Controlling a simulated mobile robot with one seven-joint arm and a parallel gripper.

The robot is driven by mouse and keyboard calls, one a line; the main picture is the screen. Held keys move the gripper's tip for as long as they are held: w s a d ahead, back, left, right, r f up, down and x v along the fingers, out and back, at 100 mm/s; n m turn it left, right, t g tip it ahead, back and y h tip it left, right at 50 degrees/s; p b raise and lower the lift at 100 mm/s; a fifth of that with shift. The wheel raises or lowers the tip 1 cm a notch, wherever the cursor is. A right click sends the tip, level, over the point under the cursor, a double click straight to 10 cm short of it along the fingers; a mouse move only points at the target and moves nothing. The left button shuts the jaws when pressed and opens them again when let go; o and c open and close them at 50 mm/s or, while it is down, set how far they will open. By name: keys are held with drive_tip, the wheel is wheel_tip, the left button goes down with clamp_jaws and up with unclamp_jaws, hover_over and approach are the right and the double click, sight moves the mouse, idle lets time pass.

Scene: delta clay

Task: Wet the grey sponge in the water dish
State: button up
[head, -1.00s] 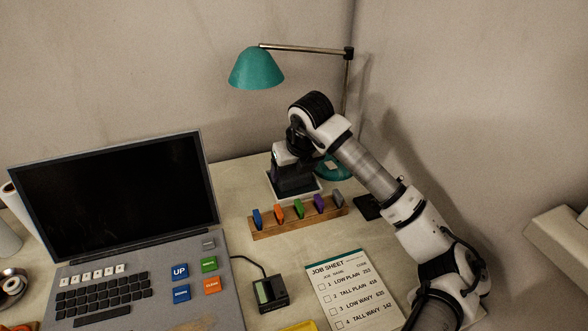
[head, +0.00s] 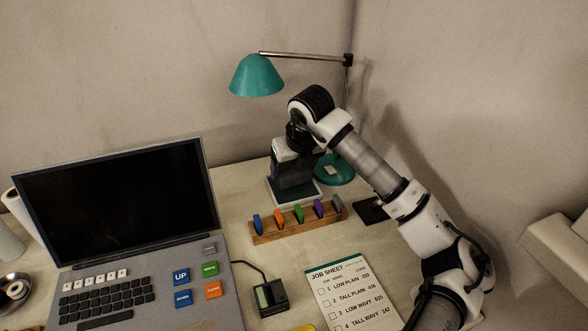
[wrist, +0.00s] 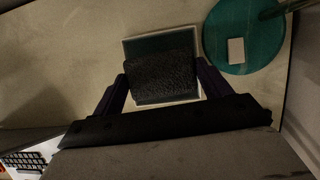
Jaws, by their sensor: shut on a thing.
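The grey sponge (wrist: 163,78) is dark and rough, held between the two fingers of my gripper (wrist: 163,88) in the wrist view. It is over the square water dish (wrist: 162,40), which has a pale rim and dull teal inside; the sponge and fingers hide much of its middle. In the head view the water dish (head: 296,203) stands at the back of the desk, with my gripper (head: 289,175) pointing down over it. The sponge is hard to make out there. I cannot tell whether it touches the water.
The teal lamp base (wrist: 240,52) is close to the right of the dish; its shade (head: 257,76) hangs above left. A wooden rack (head: 297,226) with several coloured pieces stands in front of the dish. A laptop (head: 130,240) and job sheet (head: 345,295) lie nearer.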

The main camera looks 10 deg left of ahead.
sight(294, 170)
drive_tip(key=shift+r+p, duration=0.85)
drive_tip(key=shift+r, duration=1.35)
